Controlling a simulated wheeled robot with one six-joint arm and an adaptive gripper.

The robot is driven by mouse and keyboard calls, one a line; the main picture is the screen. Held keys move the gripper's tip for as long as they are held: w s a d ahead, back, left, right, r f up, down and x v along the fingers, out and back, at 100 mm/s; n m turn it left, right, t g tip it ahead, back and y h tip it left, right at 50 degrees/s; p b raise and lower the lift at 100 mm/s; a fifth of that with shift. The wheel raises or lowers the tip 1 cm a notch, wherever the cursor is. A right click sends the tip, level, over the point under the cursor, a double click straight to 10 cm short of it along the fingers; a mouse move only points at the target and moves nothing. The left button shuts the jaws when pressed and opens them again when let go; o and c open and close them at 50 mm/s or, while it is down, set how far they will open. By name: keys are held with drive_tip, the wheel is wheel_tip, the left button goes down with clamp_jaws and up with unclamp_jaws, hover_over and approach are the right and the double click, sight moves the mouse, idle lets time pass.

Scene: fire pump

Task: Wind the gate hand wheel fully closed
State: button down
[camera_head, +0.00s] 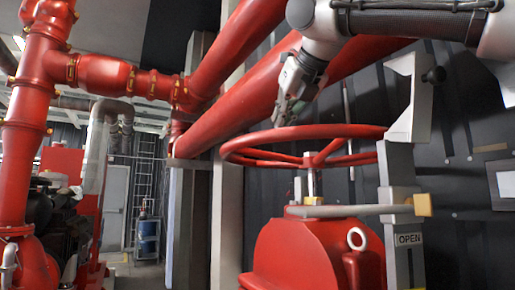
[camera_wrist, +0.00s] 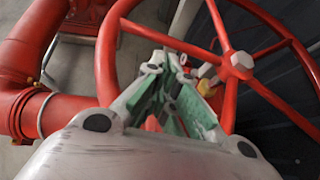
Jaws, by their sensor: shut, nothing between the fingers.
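The red gate hand wheel (camera_head: 318,160) lies level on top of its upright stem in the head view, above the red valve body (camera_head: 315,245). In the wrist view its hub (camera_wrist: 237,66), spokes and rim (camera_wrist: 106,55) fill the upper part. My gripper (camera_head: 287,115) points down just above the far left part of the rim. In the wrist view my gripper (camera_wrist: 172,62) is shut and empty, with its fingers over the opening between rim and hub. I cannot tell whether it touches the wheel.
Large red pipes (camera_head: 235,105) run diagonally behind the wheel. A pale upright post (camera_head: 400,170) with an OPEN sign (camera_head: 409,239) stands at the wheel's right side. A grey bar with a yellow end (camera_head: 423,204) crosses below the wheel. Open floor shows far left.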

sight(261, 155)
drive_tip(key=x, duration=0.9)
drive_tip(key=shift+w+f, duration=0.25)
drive_tip(key=shift+f, duration=0.1)
drive_tip(key=shift+a, duration=0.1)
drive_tip(key=shift+w+a+m+h, duration=0.3)
drive_tip(key=shift+w+a+h, duration=0.1)
drive_tip(key=shift+w, duration=0.05)
drive_tip(key=shift+w, duration=0.1)
